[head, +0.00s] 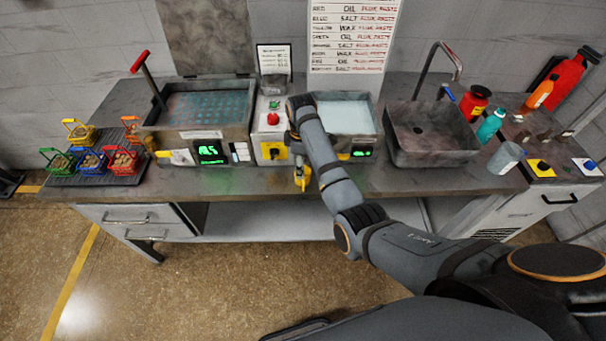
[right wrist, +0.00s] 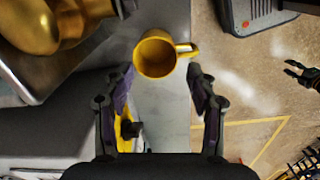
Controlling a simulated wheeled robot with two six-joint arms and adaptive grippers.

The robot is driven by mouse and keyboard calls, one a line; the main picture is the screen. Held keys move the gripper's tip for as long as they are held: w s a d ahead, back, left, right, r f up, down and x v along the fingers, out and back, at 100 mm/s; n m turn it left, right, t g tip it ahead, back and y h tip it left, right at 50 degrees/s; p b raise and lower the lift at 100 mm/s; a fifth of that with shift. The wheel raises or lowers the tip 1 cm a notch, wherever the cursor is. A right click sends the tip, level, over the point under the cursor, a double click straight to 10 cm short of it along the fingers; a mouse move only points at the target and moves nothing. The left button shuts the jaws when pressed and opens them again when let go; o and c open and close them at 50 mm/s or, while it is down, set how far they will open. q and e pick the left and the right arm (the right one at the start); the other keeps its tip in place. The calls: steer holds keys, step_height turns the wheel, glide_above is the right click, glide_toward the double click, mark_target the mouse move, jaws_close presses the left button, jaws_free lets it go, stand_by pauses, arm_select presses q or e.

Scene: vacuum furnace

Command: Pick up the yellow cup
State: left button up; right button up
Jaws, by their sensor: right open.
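The yellow cup (right wrist: 157,56) shows in the right wrist view with its opening towards the camera and its handle to the right. In the head view a small yellow part of it (head: 302,180) shows at the bench's front edge, beside my right arm. My right gripper (right wrist: 164,75) is open, its fingers spread to left and right just below the cup in the picture. The cup appears apart from both fingers. Whether the fingers are level with it is hard to tell. At the right edge, a dark two-pronged claw (right wrist: 302,74), apparently my left gripper, has its prongs apart.
A control box with a red button (head: 272,119) stands behind my arm, between two basins (head: 200,115) (head: 347,116). A sink (head: 432,140) is on the right, beside a grey cup (head: 505,158) and bottles. Small coloured baskets (head: 92,160) stand on the left.

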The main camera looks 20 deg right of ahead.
mark_target(307, 171)
steer(key=shift+w+f, duration=0.15)
steer(key=shift+f, duration=0.3)
steer(key=shift+w+f, duration=0.2)
steer(key=shift+f+p, duration=0.65)
steer(key=shift+f, duration=0.25)
step_height(307, 171, down, 3)
steer(key=shift+s+d+r, duration=0.1)
steer(key=shift+s+r, duration=0.05)
steer(key=shift+r, duration=0.05)
steer(key=shift+f, duration=0.35)
steer(key=c, duration=0.8)
arm_select(q)
steer(key=shift+w+r, duration=0.8)
steer(key=shift+w, duration=0.35)
steer(key=shift+r, duration=0.1)
